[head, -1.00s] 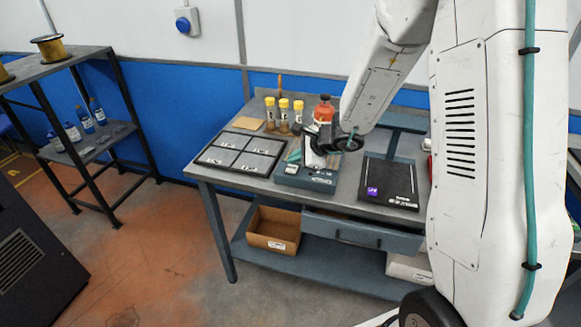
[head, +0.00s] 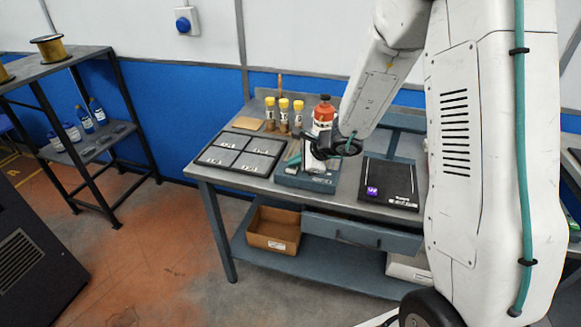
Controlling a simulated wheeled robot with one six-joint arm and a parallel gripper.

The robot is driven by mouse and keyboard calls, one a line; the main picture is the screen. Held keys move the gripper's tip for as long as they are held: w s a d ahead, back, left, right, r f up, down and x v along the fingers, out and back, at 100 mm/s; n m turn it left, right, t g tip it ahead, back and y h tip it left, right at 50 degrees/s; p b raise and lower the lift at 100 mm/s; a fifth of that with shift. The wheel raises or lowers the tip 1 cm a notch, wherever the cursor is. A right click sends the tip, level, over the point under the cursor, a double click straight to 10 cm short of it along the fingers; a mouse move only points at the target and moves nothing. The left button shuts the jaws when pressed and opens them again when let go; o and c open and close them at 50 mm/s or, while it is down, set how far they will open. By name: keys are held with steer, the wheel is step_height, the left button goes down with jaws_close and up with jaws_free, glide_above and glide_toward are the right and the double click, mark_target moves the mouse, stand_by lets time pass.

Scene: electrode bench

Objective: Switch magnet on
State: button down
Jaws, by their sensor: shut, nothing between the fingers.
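A low teal-grey box (head: 303,182) with a light label and small front controls sits near the front edge of the bench. It looks like the magnet unit, but its switch is too small and too covered to make out. My gripper (head: 312,165) is over the box, pointing down, with its fingers shut and empty. The gripper and my dark wrist hide much of the box's top. I cannot tell whether the fingertips touch it.
A black tray of grey panels (head: 232,166) lies left of the box. A black scale-like device (head: 389,195) with a purple display lies right. A drawer (head: 362,233) is below the bench top.

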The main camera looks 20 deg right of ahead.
mark_target(295, 169)
steer(key=shift+r, duration=0.65)
steer(key=shift+r, duration=0.1)
step_height(295, 169, up, 6)
steer(key=shift+f, duration=0.1)
stand_by(0.6)
